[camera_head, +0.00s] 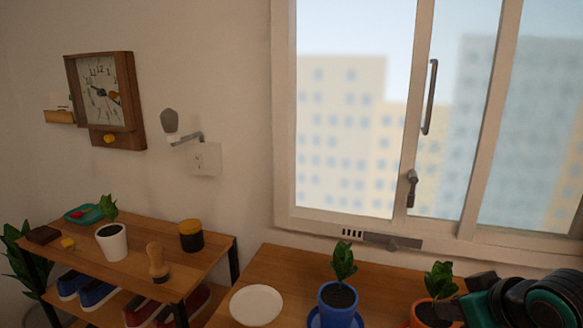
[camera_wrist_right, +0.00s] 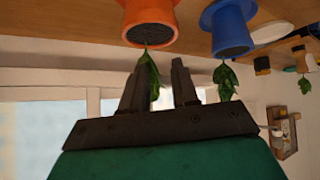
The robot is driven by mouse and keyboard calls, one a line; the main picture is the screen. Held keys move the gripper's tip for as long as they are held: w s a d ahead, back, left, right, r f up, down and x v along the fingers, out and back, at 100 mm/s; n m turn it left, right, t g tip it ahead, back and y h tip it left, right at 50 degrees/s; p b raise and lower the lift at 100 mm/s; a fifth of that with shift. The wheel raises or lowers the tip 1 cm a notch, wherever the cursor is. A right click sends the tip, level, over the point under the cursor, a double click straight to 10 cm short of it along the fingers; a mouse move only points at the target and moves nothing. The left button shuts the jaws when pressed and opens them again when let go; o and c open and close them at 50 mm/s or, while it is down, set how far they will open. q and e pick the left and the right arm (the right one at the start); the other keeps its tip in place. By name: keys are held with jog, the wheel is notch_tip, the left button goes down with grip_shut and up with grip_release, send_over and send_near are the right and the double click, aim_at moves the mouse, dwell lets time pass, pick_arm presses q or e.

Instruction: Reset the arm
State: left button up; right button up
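My right gripper (camera_head: 456,297) is at the lower right of the head view, in front of the plant in the orange pot (camera_head: 428,312). In the right wrist view, which looks upside down, the gripper (camera_wrist_right: 161,68) has its two dark fingers apart with nothing held between them. The leaves of the orange-pot plant (camera_wrist_right: 150,72) show behind the gap; I cannot tell whether a finger touches them. The green arm section behind the gripper is mine. My left arm and gripper are in neither view.
A blue-potted plant (camera_head: 339,293) and a white plate (camera_head: 256,306) are on the wooden table (camera_head: 290,266). A window (camera_head: 340,130) rises behind the table.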

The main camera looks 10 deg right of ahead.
jog(key=s+a+f+n+g, duration=0.1)
jog(key=s+a+f+g, duration=0.4)
jog(key=s+a+f, duration=1.15)
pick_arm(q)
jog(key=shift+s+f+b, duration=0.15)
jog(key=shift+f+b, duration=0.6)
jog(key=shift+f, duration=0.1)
pick_arm(e)
jog(key=w+a+f+t+y, duration=0.1)
jog(key=w+f+t+y, duration=0.1)
jog(key=w+f+t, duration=0.5)
jog(key=shift+f+n, duration=0.3)
jog(key=shift+f, duration=0.5)
